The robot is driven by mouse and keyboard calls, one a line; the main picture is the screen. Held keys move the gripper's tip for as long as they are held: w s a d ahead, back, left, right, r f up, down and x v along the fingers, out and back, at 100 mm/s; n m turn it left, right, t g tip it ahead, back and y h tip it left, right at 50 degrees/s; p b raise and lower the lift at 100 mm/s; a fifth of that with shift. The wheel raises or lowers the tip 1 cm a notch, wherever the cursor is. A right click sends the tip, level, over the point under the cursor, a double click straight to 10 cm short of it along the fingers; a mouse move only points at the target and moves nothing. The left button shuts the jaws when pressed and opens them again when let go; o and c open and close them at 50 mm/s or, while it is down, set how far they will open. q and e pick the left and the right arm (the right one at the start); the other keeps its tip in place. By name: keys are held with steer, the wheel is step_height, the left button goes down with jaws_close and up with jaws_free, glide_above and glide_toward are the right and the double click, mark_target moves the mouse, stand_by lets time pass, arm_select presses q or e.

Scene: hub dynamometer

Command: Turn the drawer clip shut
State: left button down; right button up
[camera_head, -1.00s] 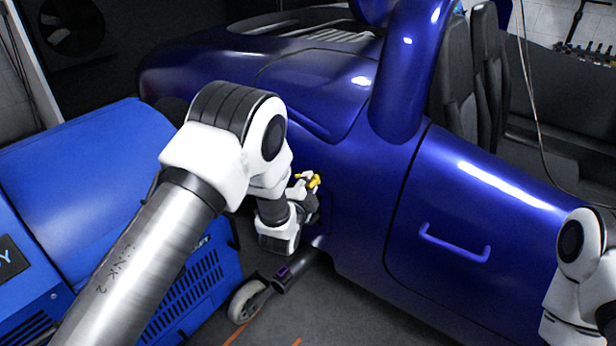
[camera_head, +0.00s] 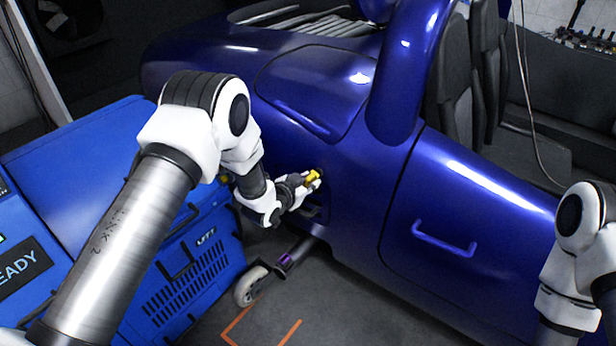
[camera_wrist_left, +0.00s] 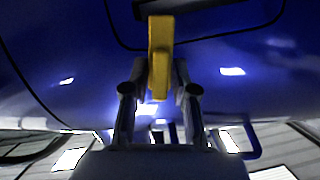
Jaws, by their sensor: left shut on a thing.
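The yellow drawer clip (camera_head: 314,176) is at the blue car's side, above a dark recess. In the left wrist view the clip (camera_wrist_left: 160,55) is a yellow bar standing upright in the picture, between the two dark fingers. My left gripper (camera_head: 306,184) is shut on it, and its white and dark wrist comes in from the lower left. The gripper also shows in the left wrist view (camera_wrist_left: 159,84). The clip's base and the drawer are hard to make out behind the gripper. My right arm shows at the right edge; its gripper is out of view.
The blue car (camera_head: 390,210) fills the middle and right, with a door handle (camera_head: 445,240). A blue cabinet (camera_head: 190,270) with vents stands at the left, close to my left arm. A caster wheel (camera_head: 250,285) stands on the floor between. Orange lines mark the open floor.

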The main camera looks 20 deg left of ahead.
arm_select(q)
steer(key=shift+n+g+h+p, duration=0.3)
steer(key=shift+n+h+p, duration=0.15)
steer(key=shift+n+h, duration=0.3)
steer(key=shift+n, duration=0.25)
steer(key=c, duration=1.2)
jaws_free()
steer(key=shift+o, duration=0.2)
steer(key=v, duration=1.2)
